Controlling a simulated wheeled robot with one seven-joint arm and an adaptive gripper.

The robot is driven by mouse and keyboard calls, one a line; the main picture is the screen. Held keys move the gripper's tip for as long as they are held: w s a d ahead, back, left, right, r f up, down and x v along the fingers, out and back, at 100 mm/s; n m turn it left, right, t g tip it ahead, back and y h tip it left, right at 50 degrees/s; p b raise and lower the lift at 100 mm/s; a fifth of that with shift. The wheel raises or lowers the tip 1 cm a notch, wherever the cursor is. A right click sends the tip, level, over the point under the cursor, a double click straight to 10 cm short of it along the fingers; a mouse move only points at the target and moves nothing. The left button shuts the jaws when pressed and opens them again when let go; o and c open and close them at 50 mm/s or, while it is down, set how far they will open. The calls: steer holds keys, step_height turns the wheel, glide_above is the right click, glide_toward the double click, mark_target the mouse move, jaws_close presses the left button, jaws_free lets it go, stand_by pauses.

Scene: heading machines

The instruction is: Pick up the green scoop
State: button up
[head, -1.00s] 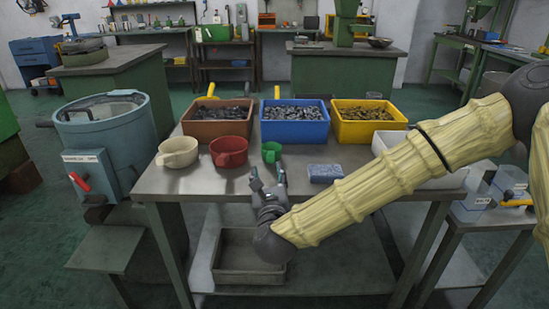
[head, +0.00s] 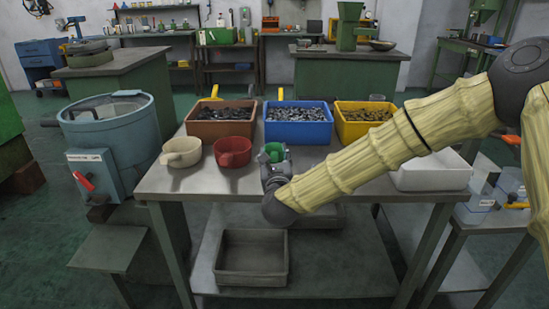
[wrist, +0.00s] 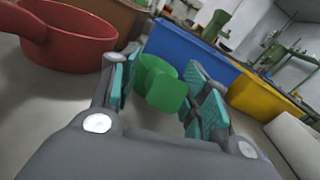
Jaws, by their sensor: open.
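The green scoop (head: 275,148) stands on the metal table (head: 215,183), in front of the blue bin. My gripper (head: 273,160) is at the scoop's near side and hides part of it in the head view. In the wrist view the green scoop (wrist: 160,85) shows between the teal-padded fingers of my gripper (wrist: 162,95). The fingers are spread, with space showing on the right side of the scoop. I cannot tell whether the left finger touches it.
A red scoop (head: 232,152) and a cream scoop (head: 181,152) stand left of the green one. Behind are a brown bin (head: 221,129), a blue bin (head: 298,132) and a yellow bin (head: 364,129) with small parts. A white container (head: 432,177) is at the right.

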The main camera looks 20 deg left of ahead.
mark_target(276, 153)
jaws_close()
stand_by(0.3)
steer(key=shift+r+p, duration=0.35)
steer(key=shift+r, duration=1.25)
steer(key=shift+s+d+r, duration=0.2)
steer(key=shift+r, duration=0.05)
steer(key=s+d+r+p, duration=0.1)
steer(key=s+d, duration=0.9)
steer(key=d, duration=0.1)
steer(key=shift+s+d+r, duration=0.15)
steer(key=shift+s, duration=0.1)
